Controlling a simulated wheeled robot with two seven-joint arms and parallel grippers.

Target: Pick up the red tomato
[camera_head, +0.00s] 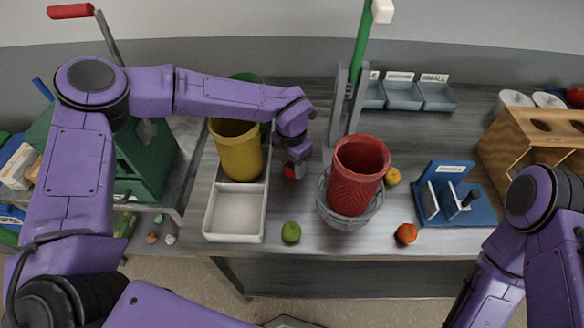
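My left gripper (293,170) points down over the table, between the yellow bin and the red basket. A small red thing (289,171) shows at its fingertips and is mostly hidden by the gripper. It may be the red tomato, but I cannot tell whether the fingers hold it. A round orange-red fruit (406,233) lies near the table's front edge, right of the red basket. My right arm comes in at the lower right, and its gripper is not in view.
A red basket (357,175) stands in a grey wire holder. A yellow bin (236,150) stands behind a white tray (235,212). A green lime (291,232) and a yellow fruit (392,176) lie nearby. A blue rack (455,200) and wooden box (530,150) stand right.

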